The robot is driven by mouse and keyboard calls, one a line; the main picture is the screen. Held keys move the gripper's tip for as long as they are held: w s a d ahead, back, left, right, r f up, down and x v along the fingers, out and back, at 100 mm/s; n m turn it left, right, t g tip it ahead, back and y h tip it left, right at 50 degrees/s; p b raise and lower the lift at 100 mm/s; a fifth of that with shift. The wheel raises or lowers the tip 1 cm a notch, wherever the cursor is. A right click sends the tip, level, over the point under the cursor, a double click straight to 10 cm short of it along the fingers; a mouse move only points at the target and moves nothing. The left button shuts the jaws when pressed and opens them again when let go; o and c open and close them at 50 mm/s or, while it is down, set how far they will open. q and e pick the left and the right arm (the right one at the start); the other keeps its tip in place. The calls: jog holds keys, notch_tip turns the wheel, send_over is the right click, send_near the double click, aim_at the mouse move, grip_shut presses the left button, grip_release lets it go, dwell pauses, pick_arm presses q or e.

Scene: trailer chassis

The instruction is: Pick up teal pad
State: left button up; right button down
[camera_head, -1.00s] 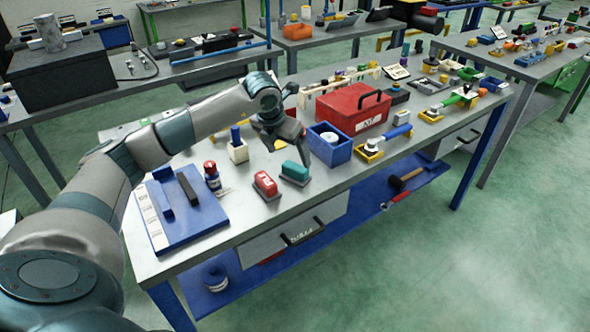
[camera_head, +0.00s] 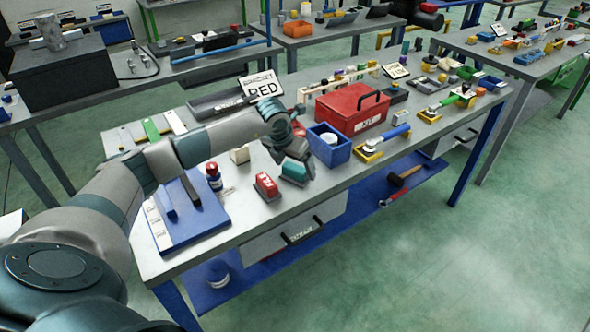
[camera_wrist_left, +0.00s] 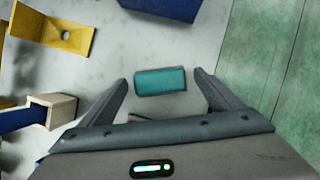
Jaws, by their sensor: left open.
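The teal pad (camera_head: 293,172) lies on the workbench to the right of a red pad (camera_head: 266,186). My left gripper (camera_head: 296,162) is open above the teal pad, and one finger partly covers the pad in the head view. In the left wrist view, the teal pad (camera_wrist_left: 160,81) shows between the two open fingertips (camera_wrist_left: 160,77), with visible room on both sides. The remaining height above the pad is hard to judge. My right gripper is not in view.
A blue bin (camera_head: 329,150) stands just beyond the pad, with a red toolbox (camera_head: 352,109) behind it. A blue board (camera_head: 200,222) and a red-capped bottle (camera_head: 213,176) are to the left. The bench's front edge is close to the pads.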

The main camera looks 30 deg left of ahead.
pick_arm(q)
jog(key=shift+x, duration=0.85)
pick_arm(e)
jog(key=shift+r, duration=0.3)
pick_arm(q)
jog(key=shift+c, duration=0.2)
jog(key=c, duration=1.1)
jog(key=shift+r, duration=0.1)
jog(key=shift+c, duration=0.2)
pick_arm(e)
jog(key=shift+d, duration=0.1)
